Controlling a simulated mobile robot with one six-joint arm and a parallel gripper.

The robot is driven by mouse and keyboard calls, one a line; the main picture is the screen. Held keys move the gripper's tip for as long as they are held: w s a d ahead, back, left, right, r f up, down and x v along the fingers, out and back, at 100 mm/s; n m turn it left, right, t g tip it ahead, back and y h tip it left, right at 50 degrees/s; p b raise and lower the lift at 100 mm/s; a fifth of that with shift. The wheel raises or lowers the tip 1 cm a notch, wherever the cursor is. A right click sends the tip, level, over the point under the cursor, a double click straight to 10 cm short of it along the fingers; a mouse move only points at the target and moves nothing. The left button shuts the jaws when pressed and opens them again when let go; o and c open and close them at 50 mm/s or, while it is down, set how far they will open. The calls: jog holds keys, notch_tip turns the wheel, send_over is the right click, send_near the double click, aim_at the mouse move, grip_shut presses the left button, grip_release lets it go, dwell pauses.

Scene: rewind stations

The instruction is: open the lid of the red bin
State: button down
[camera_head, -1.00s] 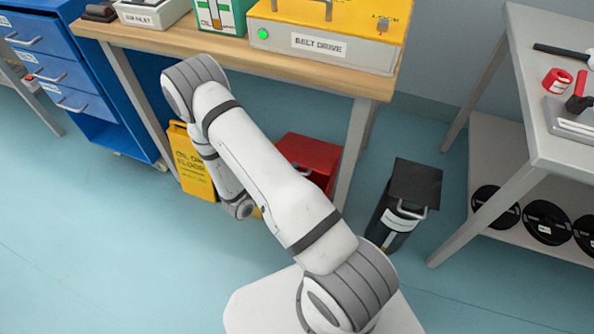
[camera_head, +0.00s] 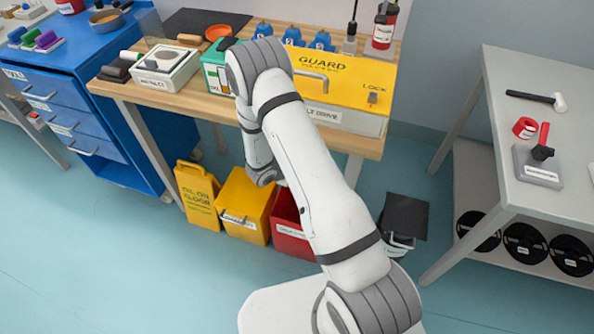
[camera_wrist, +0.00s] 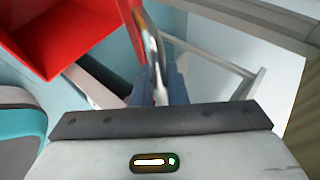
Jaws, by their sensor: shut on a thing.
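The red bin (camera_head: 288,238) stands on the floor under the wooden bench, partly covered by my arm. Its labelled front shows, with a dark red area above it that looks like an open inside. In the wrist view a red box form (camera_wrist: 55,35) with a shaded hollow face fills the upper left. What the handle joins is mostly out of view. In the head view my gripper is hidden behind my arm.
A yellow bin (camera_head: 240,205) and a yellow floor sign (camera_head: 197,197) stand left of the red bin. A black-lidded bin (camera_head: 405,215) is to the right. The bench (camera_head: 150,98) overhangs the bins. A grey table (camera_head: 500,110) stands at the right. The floor in front is clear.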

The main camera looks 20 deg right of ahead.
jog(key=shift+d, duration=0.3)
jog(key=shift+f, duration=0.1)
jog(key=c, duration=1.7)
grip_release()
jog(key=shift+w, duration=0.15)
jog(key=shift+o, duration=1.2)
jog(key=shift+a, duration=0.1)
jog(key=v, duration=0.8)
jog(key=shift+p, duration=0.35)
